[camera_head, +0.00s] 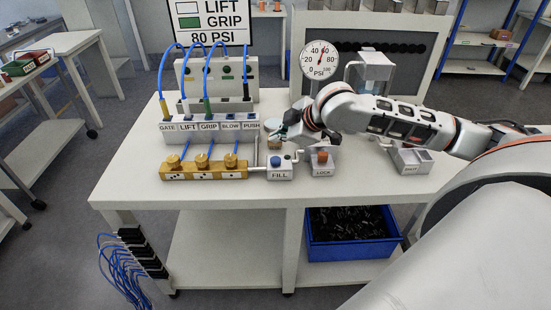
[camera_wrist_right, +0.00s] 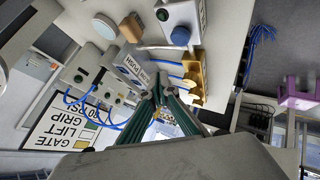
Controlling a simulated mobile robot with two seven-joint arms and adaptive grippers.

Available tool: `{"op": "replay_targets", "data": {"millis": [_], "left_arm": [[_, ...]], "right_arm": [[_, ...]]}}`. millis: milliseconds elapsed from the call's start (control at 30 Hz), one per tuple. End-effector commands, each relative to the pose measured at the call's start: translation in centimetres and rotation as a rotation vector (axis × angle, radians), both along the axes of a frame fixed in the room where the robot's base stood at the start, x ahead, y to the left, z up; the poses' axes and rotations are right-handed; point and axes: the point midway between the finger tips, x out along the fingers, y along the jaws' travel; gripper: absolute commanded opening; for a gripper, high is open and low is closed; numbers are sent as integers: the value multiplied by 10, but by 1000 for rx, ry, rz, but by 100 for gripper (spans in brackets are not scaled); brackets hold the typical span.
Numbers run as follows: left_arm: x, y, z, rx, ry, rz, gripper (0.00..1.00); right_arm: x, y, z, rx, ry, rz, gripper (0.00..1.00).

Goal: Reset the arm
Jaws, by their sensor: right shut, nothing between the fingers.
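My right arm (camera_head: 390,118) reaches in from the right over the white table (camera_head: 350,188). My right gripper (camera_head: 280,132) is shut and empty, just right of the block labelled PUSH and above the FILL box (camera_head: 280,168). In the right wrist view its green fingers (camera_wrist_right: 158,88) come together at the tips, in front of the PUSH label (camera_wrist_right: 130,66). I cannot tell whether the fingertips touch anything. My left gripper is not in view.
A labelled valve block (camera_head: 210,126) with blue tubes and a brass manifold (camera_head: 203,171) stand left of my gripper. The table's front strip is clear.

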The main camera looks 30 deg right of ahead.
Motion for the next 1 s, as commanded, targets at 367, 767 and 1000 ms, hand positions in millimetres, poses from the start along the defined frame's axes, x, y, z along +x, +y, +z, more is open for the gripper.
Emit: {"op": "replay_targets", "data": {"millis": [367,767,1000], "left_arm": [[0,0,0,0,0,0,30],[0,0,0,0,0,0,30],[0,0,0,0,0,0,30]], "right_arm": [[0,0,0,0,0,0,0],[-1,3,-3,1,1,4,0],[-22,61,-44,-12,-19,84,0]]}}
